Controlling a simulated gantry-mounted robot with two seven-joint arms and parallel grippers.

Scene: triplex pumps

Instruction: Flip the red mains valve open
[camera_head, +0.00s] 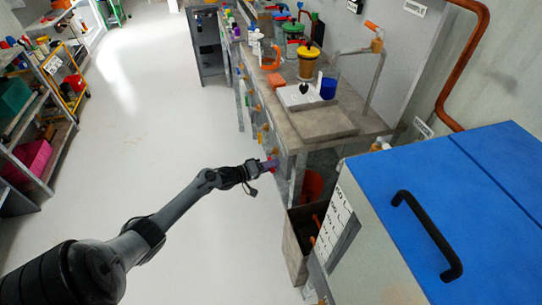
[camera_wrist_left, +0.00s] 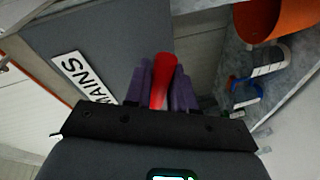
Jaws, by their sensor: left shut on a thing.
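The red mains valve handle (camera_wrist_left: 163,78) shows in the left wrist view, standing up between the purple fingers of my left gripper (camera_wrist_left: 162,90), which is shut on it. A white plate lettered MAINS (camera_wrist_left: 82,76) is on the grey panel just left of the handle. In the head view my left gripper (camera_head: 267,165) reaches the front of the lab bench at its near corner, with a bit of red at its fingertips. The valve's body is hidden behind the gripper. My right gripper is not in view.
The grey bench (camera_head: 325,124) carries a sink, bottles and a tap. A blue-topped cabinet (camera_head: 500,165) with a black handle stands at the right, beside an open bin (camera_head: 297,245). An orange cylinder (camera_wrist_left: 268,20) is near the gripper. The white floor (camera_head: 140,110) is clear.

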